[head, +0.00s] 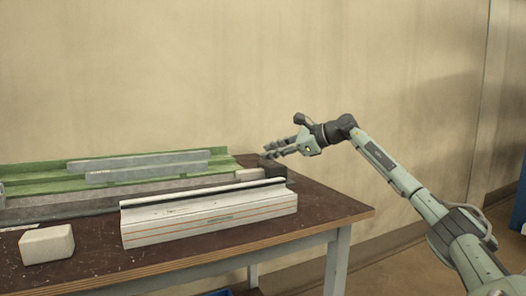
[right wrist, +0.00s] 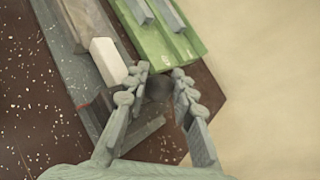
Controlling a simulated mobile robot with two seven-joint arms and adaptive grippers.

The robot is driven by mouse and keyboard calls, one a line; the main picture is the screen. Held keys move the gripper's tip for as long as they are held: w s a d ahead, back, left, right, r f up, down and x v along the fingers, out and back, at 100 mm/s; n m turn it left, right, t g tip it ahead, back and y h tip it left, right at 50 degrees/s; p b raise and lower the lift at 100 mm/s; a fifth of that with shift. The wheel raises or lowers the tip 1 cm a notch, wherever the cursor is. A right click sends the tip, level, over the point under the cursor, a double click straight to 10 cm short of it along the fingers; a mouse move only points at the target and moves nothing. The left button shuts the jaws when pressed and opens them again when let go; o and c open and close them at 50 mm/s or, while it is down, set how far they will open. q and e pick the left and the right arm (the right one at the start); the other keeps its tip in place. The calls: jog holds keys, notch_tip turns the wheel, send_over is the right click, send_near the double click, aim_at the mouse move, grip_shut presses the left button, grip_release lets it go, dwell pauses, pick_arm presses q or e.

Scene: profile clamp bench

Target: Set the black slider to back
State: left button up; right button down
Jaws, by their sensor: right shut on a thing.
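The black slider (head: 272,172) is a small dark block at the right end of the green and grey fixture on the bench. In the right wrist view it is a dark rounded shape (right wrist: 157,88) between the fingers. My right gripper (head: 272,153) reaches in from the right, with its fingertips at the slider. In the right wrist view the gripper (right wrist: 160,76) has its fingers on both sides of the dark shape and is shut on it. The fingers hide part of the slider. My left gripper is not in view.
A green channel (head: 40,185) with grey bars runs along the bench back. A pale block (head: 249,174) sits beside the slider. A long white profile (head: 205,217) lies in front, a beige block (head: 47,245) at the left. The dark tabletop (head: 325,208) is clear at the right.

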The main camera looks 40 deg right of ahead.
jog(key=shift+d, duration=0.3)
jog(key=c, duration=1.3)
grip_release()
jog(key=shift+s+d, duration=0.1)
jog(key=shift+d, duration=0.05)
jog(key=shift+o, duration=0.2)
jog(key=v, duration=1.2)
jog(key=shift+a, duration=0.2)
